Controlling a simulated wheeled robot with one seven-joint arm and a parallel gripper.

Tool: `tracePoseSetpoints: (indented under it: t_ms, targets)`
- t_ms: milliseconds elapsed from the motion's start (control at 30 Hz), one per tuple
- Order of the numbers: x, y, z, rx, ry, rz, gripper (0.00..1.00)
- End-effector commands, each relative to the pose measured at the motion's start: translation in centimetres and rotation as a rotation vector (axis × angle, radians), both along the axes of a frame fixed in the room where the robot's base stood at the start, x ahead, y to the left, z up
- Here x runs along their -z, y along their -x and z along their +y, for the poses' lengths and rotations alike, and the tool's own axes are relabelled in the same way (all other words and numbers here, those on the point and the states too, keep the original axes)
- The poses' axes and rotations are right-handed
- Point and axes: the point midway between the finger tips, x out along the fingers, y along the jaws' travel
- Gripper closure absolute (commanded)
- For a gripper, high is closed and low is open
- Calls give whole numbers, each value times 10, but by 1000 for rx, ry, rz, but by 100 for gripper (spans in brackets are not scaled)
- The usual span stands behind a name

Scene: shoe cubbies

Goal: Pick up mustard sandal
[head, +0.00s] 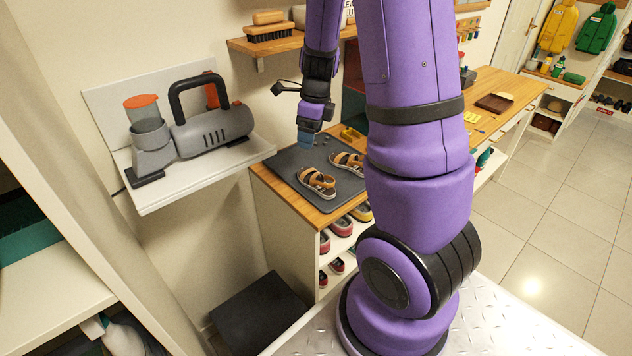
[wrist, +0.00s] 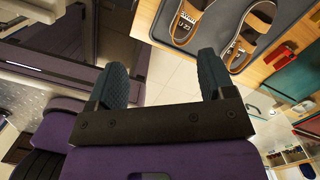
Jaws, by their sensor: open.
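A pair of mustard sandals lies on a dark mat (head: 287,160) on top of a wooden-topped shoe cubby (head: 300,209). The nearer mustard sandal (head: 317,183) is fully in view, and the other sandal (head: 347,162) is partly behind my arm. In the wrist view both sandals show at the top right, one sandal (wrist: 190,20) left of the other sandal (wrist: 250,35). My gripper (head: 305,138) hangs above the back of the mat, apart from the sandals. In the wrist view my gripper (wrist: 162,88) has its fingers spread with nothing between them.
A grey machine (head: 210,125) stands on a white shelf (head: 200,180) to the left. A wall shelf with a brush (head: 268,33) is above the mat. Several shoes fill the cubby below (head: 341,226). Tiled floor (head: 540,220) is clear at right.

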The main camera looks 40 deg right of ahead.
Motion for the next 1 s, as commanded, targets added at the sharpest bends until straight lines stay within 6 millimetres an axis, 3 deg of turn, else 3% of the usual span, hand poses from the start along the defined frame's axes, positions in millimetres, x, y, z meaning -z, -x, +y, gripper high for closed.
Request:
tracePoseSetpoints:
  t_ms: [100, 333, 733, 1000]
  targets:
    - [34, 0, -25, 237, 13, 62, 24]
    - [66, 5, -53, 512, 43, 113, 24]
    - [115, 6, -58, 559, 48, 121, 24]
    - [132, 6, -56, 557, 47, 120, 24]
